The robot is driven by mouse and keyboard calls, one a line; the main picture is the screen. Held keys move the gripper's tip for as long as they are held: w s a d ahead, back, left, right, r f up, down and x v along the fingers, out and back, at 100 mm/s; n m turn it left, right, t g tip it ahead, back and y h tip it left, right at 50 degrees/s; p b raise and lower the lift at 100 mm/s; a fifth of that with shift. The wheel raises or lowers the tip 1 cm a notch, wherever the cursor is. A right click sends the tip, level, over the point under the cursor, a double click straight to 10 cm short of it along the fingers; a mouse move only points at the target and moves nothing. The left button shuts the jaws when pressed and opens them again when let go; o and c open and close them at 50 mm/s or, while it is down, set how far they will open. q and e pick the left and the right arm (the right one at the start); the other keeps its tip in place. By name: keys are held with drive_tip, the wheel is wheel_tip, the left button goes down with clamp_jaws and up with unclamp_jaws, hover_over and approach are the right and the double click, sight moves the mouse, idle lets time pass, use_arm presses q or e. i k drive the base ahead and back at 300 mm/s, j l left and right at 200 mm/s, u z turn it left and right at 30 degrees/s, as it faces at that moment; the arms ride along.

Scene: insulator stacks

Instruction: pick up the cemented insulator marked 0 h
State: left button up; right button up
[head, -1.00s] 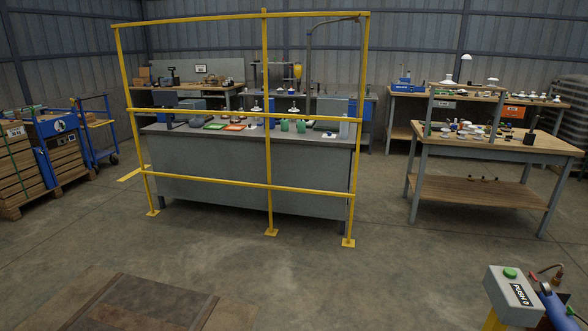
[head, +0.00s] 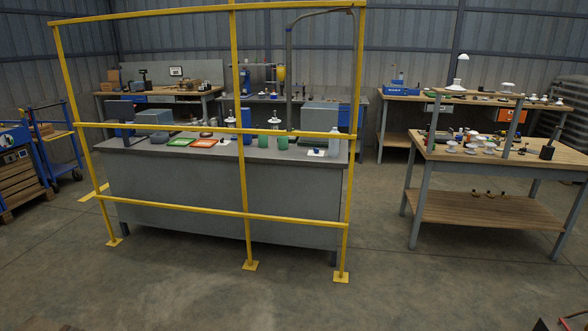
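Several white disc-shaped insulators (head: 489,147) stand on the wooden-topped table at the right, among small dark and coloured parts. Small pale insulator-like pieces (head: 274,122) also stand on the grey bench behind the yellow rail. More white pieces (head: 508,88) sit on the bench at the back right. All are too small here to read any marking, so I cannot tell which one is marked 0 h. Neither of my grippers is in view.
A yellow guard rail (head: 190,206) stands in front of the grey bench (head: 180,190). The wooden-topped table (head: 440,153) has a lower shelf. Blue carts (head: 38,160) stand at the left.

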sight(274, 126)
drive_tip(key=i+u, duration=0.35)
drive_tip(key=i, duration=0.2)
drive_tip(key=i+l+u, duration=0.1)
drive_tip(key=i+u, duration=0.25)
drive_tip(key=i, duration=0.2)
drive_tip(key=i+j, duration=0.15)
drive_tip(key=i, duration=0.45)
drive_tip(key=i+j, duration=0.2)
drive_tip(key=i, duration=0.4)
drive_tip(key=i+j+z, duration=0.7)
drive_tip(key=j, duration=0.25)
drive_tip(key=i+j+z, duration=0.15)
drive_tip(key=i+j, duration=0.15)
drive_tip(key=i+j+z, duration=0.1)
drive_tip(key=j, duration=0.3)
drive_tip(key=i, duration=0.1)
